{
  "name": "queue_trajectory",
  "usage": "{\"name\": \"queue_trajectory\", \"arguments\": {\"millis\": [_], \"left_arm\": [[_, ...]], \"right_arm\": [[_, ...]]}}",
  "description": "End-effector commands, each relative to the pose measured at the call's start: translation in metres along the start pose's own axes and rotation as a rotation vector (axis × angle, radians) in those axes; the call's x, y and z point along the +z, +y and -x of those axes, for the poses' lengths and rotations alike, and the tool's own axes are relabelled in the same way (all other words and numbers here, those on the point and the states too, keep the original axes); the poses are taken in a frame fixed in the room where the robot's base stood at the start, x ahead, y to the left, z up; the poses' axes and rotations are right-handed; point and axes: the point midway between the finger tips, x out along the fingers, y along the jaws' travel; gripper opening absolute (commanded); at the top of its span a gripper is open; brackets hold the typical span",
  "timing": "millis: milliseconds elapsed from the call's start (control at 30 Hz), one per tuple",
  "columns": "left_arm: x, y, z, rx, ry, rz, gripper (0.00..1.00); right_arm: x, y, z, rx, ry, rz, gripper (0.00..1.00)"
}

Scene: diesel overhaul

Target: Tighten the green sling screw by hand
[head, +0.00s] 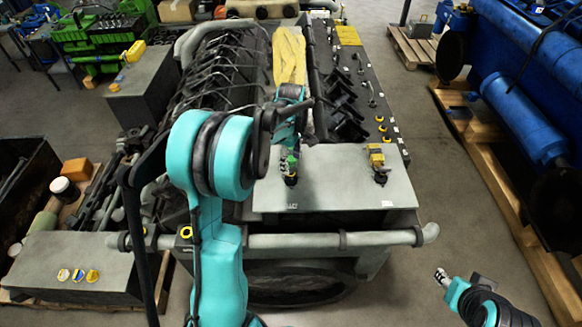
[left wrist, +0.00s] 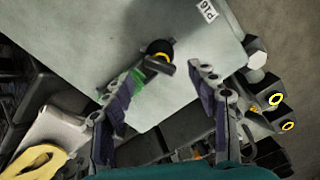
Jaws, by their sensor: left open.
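The green sling screw (head: 291,160) stands on the grey plate (head: 335,180) at the front of the engine, over a dark base. In the left wrist view its green part (left wrist: 137,82) shows beside the left finger, partly hidden by it, with a dark yellow-ringed piece (left wrist: 158,50) close by. My left gripper (left wrist: 166,72) is open, with its fingers spread over the plate. I cannot tell whether a finger touches the screw. In the head view this gripper is just above the screw. My right gripper (head: 442,277) is low at the right, away from the engine.
A yellow screw fitting (head: 377,160) stands on the plate's right side. A yellow cloth (head: 289,55) lies on the engine behind my left gripper. Several hoses and dark levers crowd the engine top. A blue engine (head: 525,115) stands on a pallet at the right, with clear floor between.

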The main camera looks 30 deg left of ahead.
Motion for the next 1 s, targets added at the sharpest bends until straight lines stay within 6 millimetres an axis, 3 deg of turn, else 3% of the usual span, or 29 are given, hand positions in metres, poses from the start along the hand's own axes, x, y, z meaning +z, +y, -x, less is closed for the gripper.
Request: {"name": "queue_trajectory", "arguments": {"millis": [100, 533, 733, 1000], "left_arm": [[0.0, 0.0, 0.002, 0.0, 0.0, 0.204, 0.59], [0.0, 0.0, -0.002, 0.0, 0.0, 0.957, 0.59], [0.0, 0.0, -0.038, 0.0, 0.0, 0.973, 0.59], [0.0, 0.0, -0.051, 0.0, 0.0, 0.971, 0.59]], "right_arm": [[-0.005, 0.0, 0.008, 0.0, 0.0, 0.0, 0.4], [0.011, 0.0, -0.015, 0.0, 0.0, 0.0, 0.4], [0.028, 0.0, -0.039, 0.0, 0.0, 0.0, 0.4], [0.034, 0.0, -0.047, 0.0, 0.0, 0.0, 0.4]]}}
